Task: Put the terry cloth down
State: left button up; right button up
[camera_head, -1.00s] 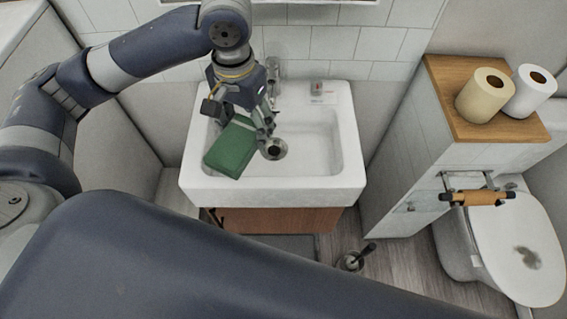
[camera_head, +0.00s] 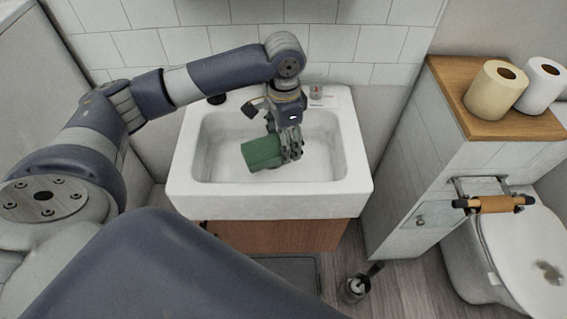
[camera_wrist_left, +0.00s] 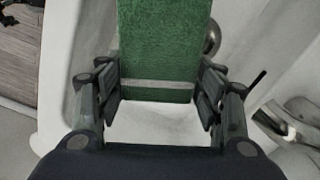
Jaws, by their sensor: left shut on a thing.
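The terry cloth (camera_head: 262,154) is a green, thick, block-like folded piece. My left gripper (camera_head: 292,146) is at its right end in the head view and is shut on it. The cloth is over or inside the white sink basin (camera_head: 215,165); I cannot tell whether it touches the bottom. In the wrist view the cloth (camera_wrist_left: 160,45) extends away from between the two fingers of my left gripper (camera_wrist_left: 160,95), with a pale band across its near end. My right gripper is not in view.
The sink's front rim (camera_head: 270,203) lies before the basin. The tap (camera_wrist_left: 285,120) shows at the right of the wrist view. A small card (camera_head: 322,102) lies on the back right ledge. Two paper rolls (camera_head: 494,92) stand on a wooden-topped cabinet (camera_head: 480,125) at right.

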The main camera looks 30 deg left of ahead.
aim_at(284, 171)
pick_arm(q)
notch_tip(284, 171, down, 10)
jog(key=shift+r, duration=0.15)
dwell(0.3)
jog(key=o, duration=1)
jog(key=shift+r, duration=3.8)
